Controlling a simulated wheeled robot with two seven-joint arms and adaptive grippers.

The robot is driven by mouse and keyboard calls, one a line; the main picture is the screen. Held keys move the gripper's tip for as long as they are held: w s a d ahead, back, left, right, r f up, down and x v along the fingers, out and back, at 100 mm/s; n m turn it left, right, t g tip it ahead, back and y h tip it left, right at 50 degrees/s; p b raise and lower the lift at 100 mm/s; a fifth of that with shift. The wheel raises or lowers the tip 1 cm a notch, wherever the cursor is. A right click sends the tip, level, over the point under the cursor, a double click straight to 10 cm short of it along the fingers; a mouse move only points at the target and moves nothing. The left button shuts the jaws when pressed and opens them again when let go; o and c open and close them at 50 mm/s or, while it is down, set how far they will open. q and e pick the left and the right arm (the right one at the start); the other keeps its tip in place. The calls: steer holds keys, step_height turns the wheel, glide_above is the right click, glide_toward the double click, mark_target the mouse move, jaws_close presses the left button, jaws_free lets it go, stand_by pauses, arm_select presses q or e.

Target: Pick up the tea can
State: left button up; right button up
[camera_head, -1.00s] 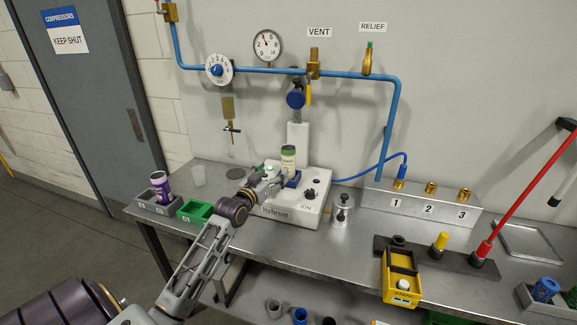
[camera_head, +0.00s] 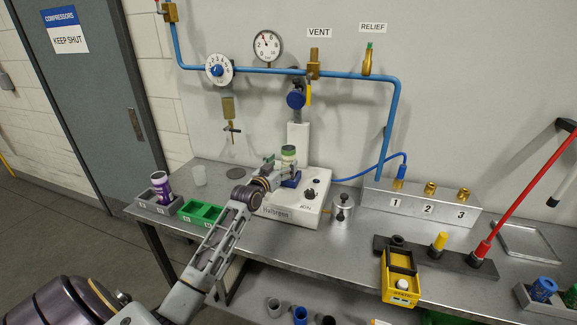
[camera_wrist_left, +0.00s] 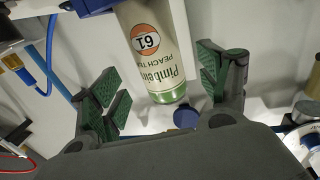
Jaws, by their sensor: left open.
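The tea can (camera_head: 288,153), pale with a green end, stands at the blue holder (camera_head: 291,181) of the white printing machine (camera_head: 280,210). In the left wrist view the can (camera_wrist_left: 155,50) shows "PEACH T" lettering and an orange round mark. My left gripper (camera_head: 276,169) is at the can. Its green-padded fingers (camera_wrist_left: 160,88) are spread open, one on each side of the can, with gaps visible. The can's lower part is partly hidden by the gripper in the head view. My right gripper is not in view.
A purple can (camera_head: 160,184) stands in a grey tray (camera_head: 147,204) at left, beside a green tray (camera_head: 201,213). A metal cylinder (camera_head: 342,213) stands right of the machine. Blue pipework (camera_head: 350,74) runs along the wall.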

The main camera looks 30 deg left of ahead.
mark_target(289, 157)
arm_select(q)
steer(key=shift+w, duration=0.1)
stand_by(0.3)
steer(key=shift+w+a+r+p, duration=0.15)
steer(key=shift+w+p, duration=0.1)
steer(key=shift+w, duration=0.45)
steer(key=shift+w+d+r+p, duration=0.1)
steer(key=shift+w+p, duration=0.1)
steer(key=shift+w, duration=0.45)
steer(key=shift+w+a+f, duration=0.1)
steer(key=shift+w+a, duration=0.05)
steer(key=shift+w, duration=1.05)
steer(key=shift+c, duration=0.3)
steer(key=c, duration=0.7)
